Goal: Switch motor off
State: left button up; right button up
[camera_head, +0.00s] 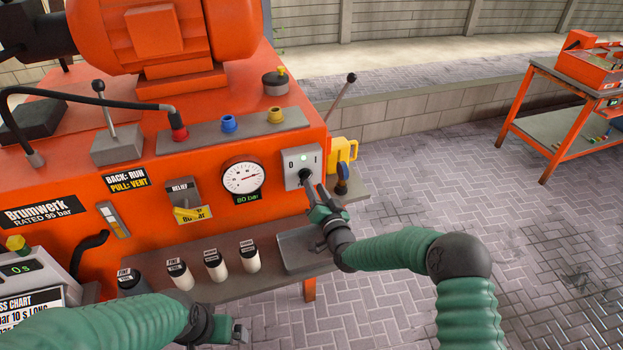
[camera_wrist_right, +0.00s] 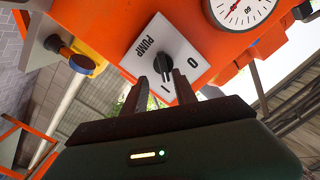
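In the right wrist view the plate (camera_wrist_right: 150,45) reads PUMP, 0 and I, and carries a black knob (camera_wrist_right: 166,63). My right gripper (camera_head: 308,185) is at the plate's lower part. In the wrist view its fingers (camera_wrist_right: 170,88) are apart, with the knob just past and between their tips; contact cannot be told. The orange motor (camera_head: 160,35) sits on top. My left gripper (camera_head: 236,332) is low, at the bottom edge, away from the switch.
Left of the switch are a gauge (camera_head: 242,177) marked 80 bar and a yellow relief handle (camera_head: 192,214). A yellow part (camera_head: 343,152) is close on the right. Several cylinders stand on the shelf (camera_head: 290,250) below. An orange table (camera_head: 555,125) stands far right; paving between is clear.

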aim_at(306, 177)
jog(key=x, duration=0.3)
jog(key=shift+w+a+r, duration=0.2)
jog(key=shift+a, duration=0.2)
jog(key=shift+d, duration=0.1)
grip_shut()
